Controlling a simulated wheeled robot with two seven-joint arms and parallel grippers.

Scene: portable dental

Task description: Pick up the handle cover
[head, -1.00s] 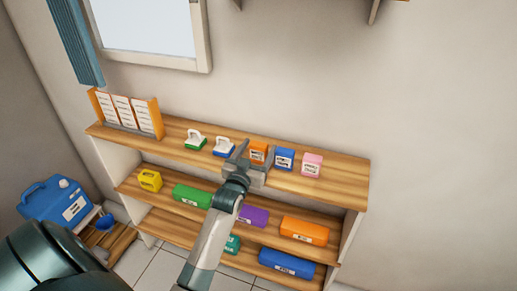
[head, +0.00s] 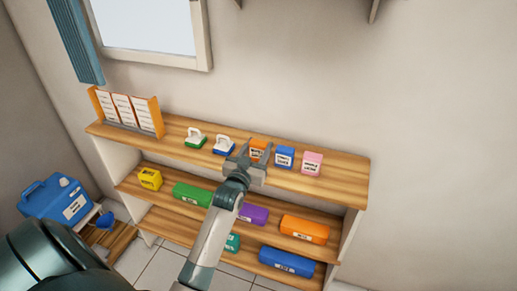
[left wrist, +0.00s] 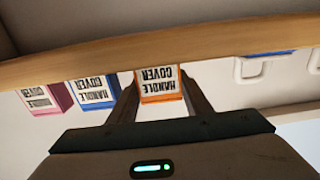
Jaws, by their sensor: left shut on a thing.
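An orange box labelled "HANDLE COVER" (head: 259,145) stands on the top shelf. It also shows upside down in the left wrist view (left wrist: 158,84), between my two fingers. My left gripper (head: 256,157) is shut on this orange handle cover, with one finger on each side. The box looks upright on the shelf, and its lower part is hidden by the gripper in the head view. A blue handle cover box (head: 284,157) and a pink box (head: 312,163) stand to its right. My right gripper is not in view.
The wooden top shelf (head: 343,181) also holds a blue-based white item (head: 223,145), a green-based one (head: 195,138) and an orange card rack (head: 155,117). Coloured boxes fill the lower shelves. The shelf's right end is clear.

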